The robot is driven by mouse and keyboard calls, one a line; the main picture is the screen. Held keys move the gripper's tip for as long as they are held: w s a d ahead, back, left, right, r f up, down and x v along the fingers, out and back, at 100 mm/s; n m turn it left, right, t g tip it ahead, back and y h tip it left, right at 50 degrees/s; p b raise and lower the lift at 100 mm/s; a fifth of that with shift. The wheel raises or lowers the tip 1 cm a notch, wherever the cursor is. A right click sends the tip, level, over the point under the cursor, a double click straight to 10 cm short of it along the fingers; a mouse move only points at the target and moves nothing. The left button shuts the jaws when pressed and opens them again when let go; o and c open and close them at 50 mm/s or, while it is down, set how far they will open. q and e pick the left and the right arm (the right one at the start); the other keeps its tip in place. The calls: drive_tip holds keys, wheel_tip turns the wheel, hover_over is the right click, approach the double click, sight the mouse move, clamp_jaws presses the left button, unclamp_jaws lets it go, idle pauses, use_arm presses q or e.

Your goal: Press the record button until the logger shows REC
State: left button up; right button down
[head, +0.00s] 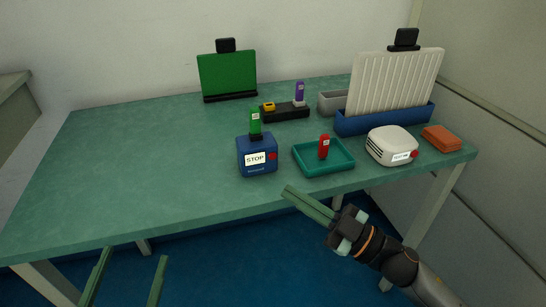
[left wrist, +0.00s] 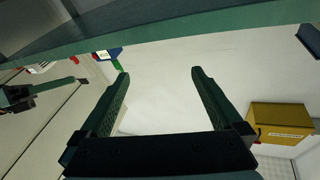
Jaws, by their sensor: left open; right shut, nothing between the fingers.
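The logger is a blue box (head: 257,168) near the table's front edge; its white display (head: 255,158) reads STOP. A red button (head: 273,156) sits right of the display, and a green stick (head: 255,122) stands in its top. What looks like the logger also shows small in the left wrist view (left wrist: 113,51). My left gripper (head: 135,253) is open and empty, in front of and below the table edge, left of the logger. My right gripper (head: 288,190) is shut and empty, just in front of the table edge, right of and below the logger, apart from it.
A teal tray (head: 325,170) with a red stick (head: 324,146) is right of the logger. Beyond are a white device with a red button (head: 391,143), an orange block (head: 441,138), a blue rack (head: 385,121) and a black holder (head: 285,113). The table's left side (head: 130,160) is clear.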

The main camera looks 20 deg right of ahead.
sight(266, 155)
drive_tip(key=w+b, duration=0.1)
drive_tip(key=w, duration=0.3)
drive_tip(key=shift+w+f, duration=0.1)
drive_tip(key=shift+w, duration=0.05)
drive_tip(key=shift+w+a, duration=0.1)
drive_tip(key=shift+w, duration=0.8)
use_arm(q)
wheel_tip(266, 155, up, 6)
drive_tip(key=s+m+t+h, duration=0.1)
drive_tip(key=m+t+h, duration=0.1)
drive_tip(key=shift+s+d, duration=0.25)
drive_tip(key=shift+s, duration=0.1)
use_arm(e)
drive_tip(key=shift+w, duration=0.7)
use_arm(q)
drive_tip(key=shift+f, duration=0.1)
use_arm(e)
drive_tip(key=shift+w, duration=0.1)
use_arm(q)
drive_tip(key=shift+r, duration=0.2)
use_arm(e)
drive_tip(key=shift+w, duration=0.3)
